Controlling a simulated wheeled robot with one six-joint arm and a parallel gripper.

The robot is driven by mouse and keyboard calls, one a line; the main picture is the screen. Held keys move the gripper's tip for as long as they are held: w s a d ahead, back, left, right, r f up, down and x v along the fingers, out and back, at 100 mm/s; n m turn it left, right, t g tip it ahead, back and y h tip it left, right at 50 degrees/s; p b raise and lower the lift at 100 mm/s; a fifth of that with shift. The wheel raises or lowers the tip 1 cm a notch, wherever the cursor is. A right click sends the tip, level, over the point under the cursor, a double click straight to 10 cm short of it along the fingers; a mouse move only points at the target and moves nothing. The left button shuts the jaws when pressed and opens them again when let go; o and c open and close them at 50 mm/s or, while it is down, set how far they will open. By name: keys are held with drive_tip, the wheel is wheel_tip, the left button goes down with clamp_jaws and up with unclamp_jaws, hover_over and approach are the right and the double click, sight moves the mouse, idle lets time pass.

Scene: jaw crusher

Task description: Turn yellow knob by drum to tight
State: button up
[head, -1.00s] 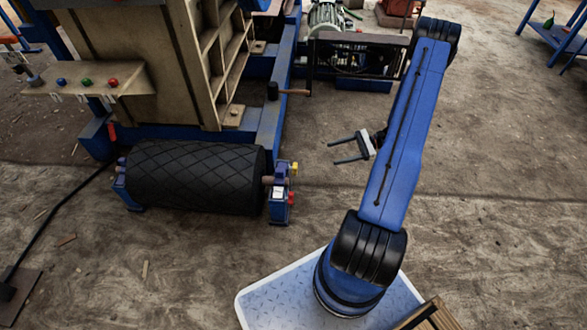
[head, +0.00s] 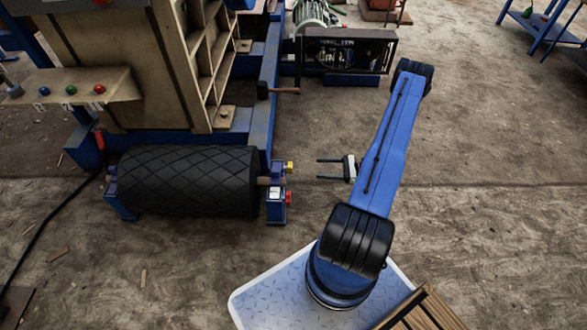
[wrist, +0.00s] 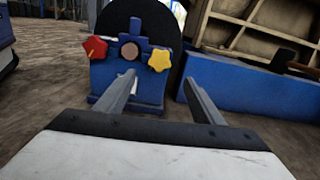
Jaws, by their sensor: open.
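In the wrist view the yellow knob (wrist: 159,60) is star-shaped and on the right of the block, level with the shaft end. A red star knob (wrist: 95,47) is on the block's left side; it also shows in the head view (head: 288,198). My gripper (head: 318,169) is open and empty, to the right of the block and apart from it. Its two fingers (wrist: 160,95) point toward the block, with the yellow knob between their lines.
The blue machine frame (head: 262,118) runs behind the drum, with a dark-handled lever (head: 275,90) sticking out. A control shelf with coloured buttons (head: 75,88) is at the left. The ground between my gripper and the block is clear.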

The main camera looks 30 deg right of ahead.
sight(288, 168)
drive_tip(key=x, duration=1.3)
drive_tip(key=shift+w+a, duration=0.2)
drive_tip(key=shift+a, duration=0.1)
drive_tip(key=c, duration=1)
drive_tip(key=shift+c, duration=0.2)
